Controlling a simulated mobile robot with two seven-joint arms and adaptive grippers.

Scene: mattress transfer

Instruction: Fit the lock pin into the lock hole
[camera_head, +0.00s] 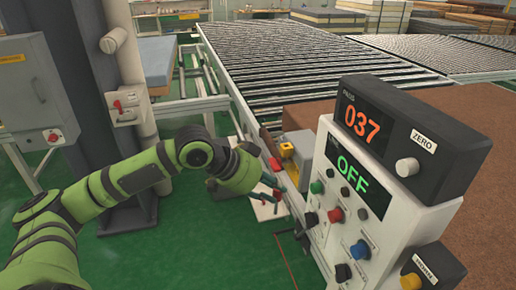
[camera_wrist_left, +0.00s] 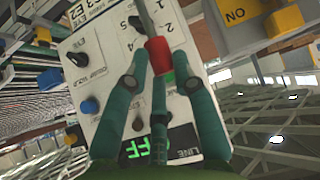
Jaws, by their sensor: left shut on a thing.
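My left gripper (camera_head: 277,186) reaches in from the left, low beside the near corner of the roller conveyor, just left of the control panel. In the left wrist view my left gripper (camera_wrist_left: 160,80) is shut on the red handle of the lock pin (camera_wrist_left: 158,56). The pin's thin metal rod points away from the fingers, toward the top of that picture. In the head view the pin is too small and crowded to make out surely. I cannot pick out the lock hole in either view. My right gripper is not in view.
The white control panel (camera_head: 325,200) stands close at right, reading OFF, under a dark display box (camera_head: 385,120) reading 037. A yellow block (camera_head: 287,149) sits at the conveyor (camera_head: 300,60) corner. A brown mattress surface (camera_head: 480,190) lies behind. Green floor (camera_head: 190,250) is open in front.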

